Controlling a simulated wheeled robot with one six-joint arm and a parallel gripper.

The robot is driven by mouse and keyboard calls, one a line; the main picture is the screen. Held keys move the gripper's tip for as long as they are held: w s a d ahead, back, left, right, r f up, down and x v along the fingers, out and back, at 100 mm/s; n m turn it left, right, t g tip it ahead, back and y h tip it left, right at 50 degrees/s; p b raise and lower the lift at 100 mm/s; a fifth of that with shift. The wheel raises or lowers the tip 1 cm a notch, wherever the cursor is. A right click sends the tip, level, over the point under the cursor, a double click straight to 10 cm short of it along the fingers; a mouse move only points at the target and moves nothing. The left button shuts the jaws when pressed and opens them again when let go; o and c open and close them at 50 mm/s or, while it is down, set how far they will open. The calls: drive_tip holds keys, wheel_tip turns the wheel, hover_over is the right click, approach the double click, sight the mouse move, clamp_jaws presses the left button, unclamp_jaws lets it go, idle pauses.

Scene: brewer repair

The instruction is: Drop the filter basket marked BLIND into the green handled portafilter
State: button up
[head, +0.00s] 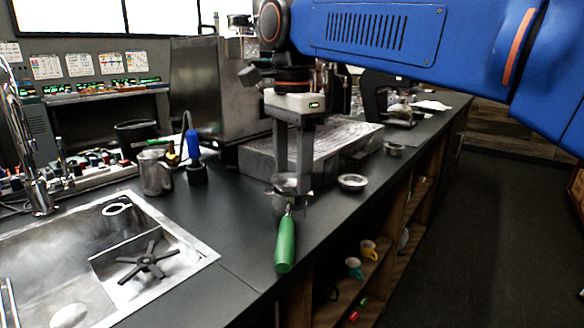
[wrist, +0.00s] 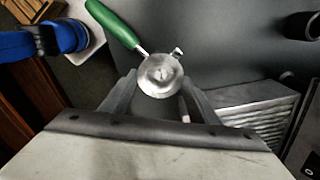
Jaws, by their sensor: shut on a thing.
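The green-handled portafilter lies on the dark counter, its green handle (head: 286,243) pointing toward the front edge. Its green handle (wrist: 113,22) is at the upper left in the wrist view. My gripper (head: 291,188) points down over the portafilter's head, its fingers shut on a round metal filter basket (head: 287,181). In the wrist view the basket (wrist: 160,74) is between the fingertips and overlaps the portafilter's head, mostly hiding it. I cannot tell whether the basket is seated in the head or just above it. No BLIND marking is readable.
A second metal basket (head: 352,182) sits on the counter to the right, another round metal piece (head: 394,149) farther back. The brewer's metal base (head: 340,146) stands behind my gripper. A steel jug (head: 154,172) and sink (head: 188,256) are left. The counter's front edge is close.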

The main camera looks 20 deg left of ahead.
drive_tip(key=shift+f, duration=0.65)
idle(0.8)
drive_tip(key=o, duration=1.5)
drive_tip(key=shift+r, duration=3.55)
